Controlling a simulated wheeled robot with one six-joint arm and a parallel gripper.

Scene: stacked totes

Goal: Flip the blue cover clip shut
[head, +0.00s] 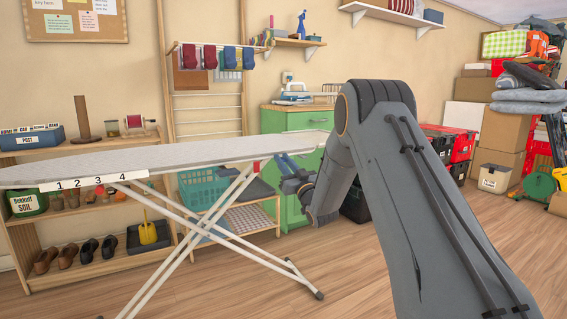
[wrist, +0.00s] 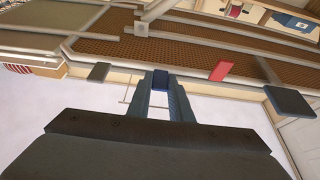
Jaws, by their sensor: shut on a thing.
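The ironing board (head: 200,152) stands across the left and middle of the head view, with a pale cover on top. In the wrist view its brown mesh underside (wrist: 130,50) shows along the rim. The blue cover clip (wrist: 160,78) is at that rim, between my two fingertips. My gripper (wrist: 161,88) is shut on this blue clip. In the head view my gripper (head: 283,167) is just under the board's right end, and the blue clip cannot be told apart there. My fingers hide part of the clip.
A red clip (wrist: 220,70) and a dark blue-grey clip (wrist: 290,101) sit right of my fingers, and a grey clip (wrist: 98,72) left. White crossed legs (head: 215,215) stand under the board. A green cabinet (head: 292,125) is behind my gripper.

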